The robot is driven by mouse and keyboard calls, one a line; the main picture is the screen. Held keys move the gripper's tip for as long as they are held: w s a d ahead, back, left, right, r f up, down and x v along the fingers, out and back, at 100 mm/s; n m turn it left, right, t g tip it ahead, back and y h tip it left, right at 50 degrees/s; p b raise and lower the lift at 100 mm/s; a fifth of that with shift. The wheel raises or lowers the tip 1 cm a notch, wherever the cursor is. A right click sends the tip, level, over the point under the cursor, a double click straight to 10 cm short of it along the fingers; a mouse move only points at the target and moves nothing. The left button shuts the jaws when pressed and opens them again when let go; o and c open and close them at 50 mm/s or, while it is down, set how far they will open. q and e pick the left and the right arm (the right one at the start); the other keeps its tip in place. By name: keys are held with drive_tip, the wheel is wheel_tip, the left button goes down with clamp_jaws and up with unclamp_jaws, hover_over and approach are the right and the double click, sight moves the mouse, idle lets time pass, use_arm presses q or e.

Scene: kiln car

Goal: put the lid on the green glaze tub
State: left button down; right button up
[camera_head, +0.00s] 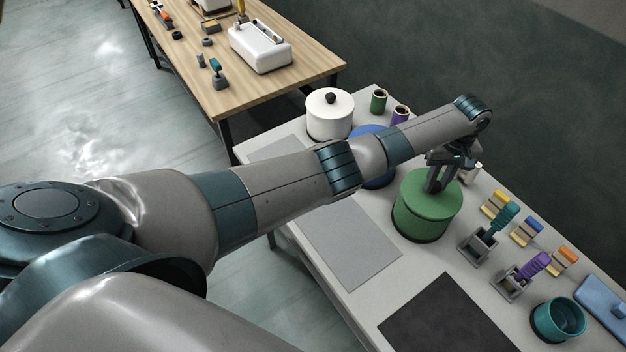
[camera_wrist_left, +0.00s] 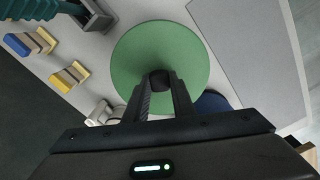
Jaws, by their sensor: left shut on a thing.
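The green glaze tub (camera_head: 422,225) stands on the pale table, upright, below my left gripper. Its round green lid (camera_head: 447,200) lies level over the tub's mouth, and I see no gap between them. In the left wrist view the lid (camera_wrist_left: 135,55) is a flat green disc with a dark knob (camera_wrist_left: 160,80) at its middle. My left gripper (camera_head: 437,188) points down and is shut on the knob; its fingers also show in the left wrist view (camera_wrist_left: 160,92). The tub's body is hidden under the lid there. My right gripper is not in view.
A white lidded tub (camera_head: 330,116) and a blue round one (camera_head: 376,180), partly behind my arm, stand to the left. Brushes in holders (camera_head: 487,235), coloured blocks (camera_head: 527,232) and a teal cup (camera_head: 558,320) stand to the right. A grey mat (camera_head: 350,245) and dark mat (camera_head: 445,318) lie nearer.

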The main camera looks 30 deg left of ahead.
use_arm(q)
drive_tip(key=shift+f, duration=0.6)
idle(0.7)
drive_tip(key=c, duration=1.4)
unclamp_jaws()
drive_tip(key=shift+r, duration=0.3)
drive_tip(key=shift+r, duration=3.65)
drive_tip(key=shift+r, duration=0.1)
